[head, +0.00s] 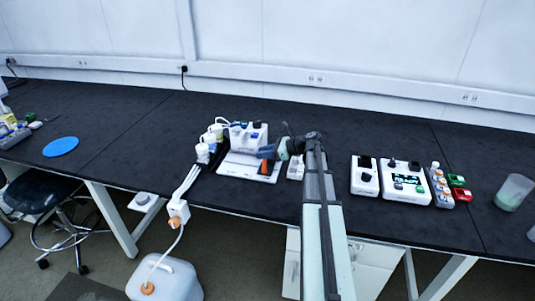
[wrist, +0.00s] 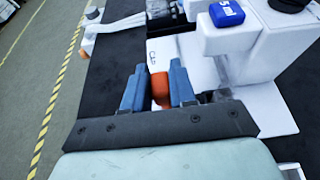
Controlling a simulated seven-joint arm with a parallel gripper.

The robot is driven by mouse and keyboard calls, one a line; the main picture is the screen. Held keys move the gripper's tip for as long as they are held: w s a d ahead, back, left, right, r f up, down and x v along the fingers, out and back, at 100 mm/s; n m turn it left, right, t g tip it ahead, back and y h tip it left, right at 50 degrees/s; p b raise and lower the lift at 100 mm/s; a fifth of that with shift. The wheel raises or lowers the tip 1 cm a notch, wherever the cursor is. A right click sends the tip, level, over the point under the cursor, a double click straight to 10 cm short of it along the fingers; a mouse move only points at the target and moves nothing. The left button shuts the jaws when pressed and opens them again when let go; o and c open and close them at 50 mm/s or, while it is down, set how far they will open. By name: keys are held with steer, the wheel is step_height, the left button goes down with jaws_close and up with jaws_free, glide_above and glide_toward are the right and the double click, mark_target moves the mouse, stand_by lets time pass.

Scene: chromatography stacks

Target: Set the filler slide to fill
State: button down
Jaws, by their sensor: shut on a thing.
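A white apparatus (head: 240,169) stands on the black bench, with a flat white base. It also shows in the wrist view (wrist: 270,62), where a blue label reads "5 ml". An orange knob (wrist: 159,88), which looks like the filler slide's grip, sits between the two blue fingers of my gripper (wrist: 156,80). My gripper is shut on it. An orange part also shows in the head view (head: 265,167), just below my gripper (head: 267,153). The fingers hide the knob's sides, and I cannot read which position the slide is at.
White bottles (head: 203,153) and tubing stand left of the apparatus. White boxes with dark knobs and a screen (head: 406,183) stand to the right, beside a rack of small bottles (head: 440,188). A blue disc (head: 60,147) lies far left. The bench between is mostly clear.

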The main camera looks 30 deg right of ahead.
steer(key=w+a, duration=0.4)
steer(key=shift+w+a, duration=0.15)
steer(key=shift+a, duration=0.05)
steer(key=c, duration=1)
jaws_free()
steer(key=shift+d, duration=0.1)
steer(key=v, duration=1.3)
steer(key=shift+s+d+r, duration=0.2)
steer(key=shift+s, duration=0.1)
